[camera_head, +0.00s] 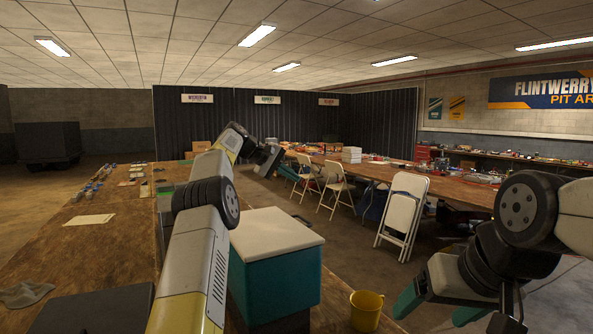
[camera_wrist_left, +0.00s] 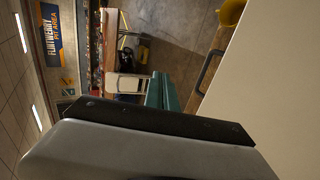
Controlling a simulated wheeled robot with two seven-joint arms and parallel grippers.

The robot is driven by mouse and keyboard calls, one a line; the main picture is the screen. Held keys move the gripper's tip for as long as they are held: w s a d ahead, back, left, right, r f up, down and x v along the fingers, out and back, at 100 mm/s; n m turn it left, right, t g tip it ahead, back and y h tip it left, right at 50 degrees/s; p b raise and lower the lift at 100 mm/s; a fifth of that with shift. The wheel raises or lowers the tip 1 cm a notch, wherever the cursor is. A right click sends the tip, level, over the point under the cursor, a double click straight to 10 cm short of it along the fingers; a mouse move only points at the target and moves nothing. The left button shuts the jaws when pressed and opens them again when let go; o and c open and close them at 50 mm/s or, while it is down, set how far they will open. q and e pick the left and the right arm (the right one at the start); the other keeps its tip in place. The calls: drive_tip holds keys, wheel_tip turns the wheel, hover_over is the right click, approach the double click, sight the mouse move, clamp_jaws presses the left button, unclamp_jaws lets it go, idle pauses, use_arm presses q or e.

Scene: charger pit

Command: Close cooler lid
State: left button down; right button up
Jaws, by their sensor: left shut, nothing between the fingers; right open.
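The cooler (camera_head: 276,287) is a teal box in the lower middle of the head view. Its white lid (camera_head: 272,232) lies flat on top, with no gap visible. The lid fills the right of the left wrist view (camera_wrist_left: 275,85), with a dark handle (camera_wrist_left: 207,72) along its edge. My left gripper (camera_head: 290,173) is shut and empty, with teal fingers, beyond the lid's far edge in the head view. Those fingers also show in the left wrist view (camera_wrist_left: 165,93). My right gripper (camera_head: 437,309) is open and empty, low at the right, apart from the cooler.
A yellow mug (camera_head: 366,309) stands right of the cooler. A wooden table (camera_head: 65,252) at the left carries paper and small items. A folding chair (camera_head: 403,211) stands before a long cluttered table (camera_head: 385,171). The floor (camera_head: 345,235) behind the cooler is clear.

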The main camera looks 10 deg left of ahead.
sight(294, 220)
use_arm(q)
drive_tip(key=shift+y, duration=0.3)
drive_tip(key=w+d+f, duration=0.1)
drive_tip(key=f, duration=0.3)
drive_tip(key=w+d+f, duration=0.1)
drive_tip(key=d+f, duration=0.1)
drive_tip(key=f, duration=0.2)
drive_tip(key=w+d+f, duration=0.1)
drive_tip(key=f, duration=0.3)
drive_tip(key=shift+w+d+f, duration=0.15)
drive_tip(key=shift+w+d, duration=0.05)
drive_tip(key=shift+d, duration=0.1)
drive_tip(key=shift+d+f+g+y, duration=0.1)
drive_tip(key=shift+f+g+y, duration=0.35)
drive_tip(key=shift+f, duration=0.6)
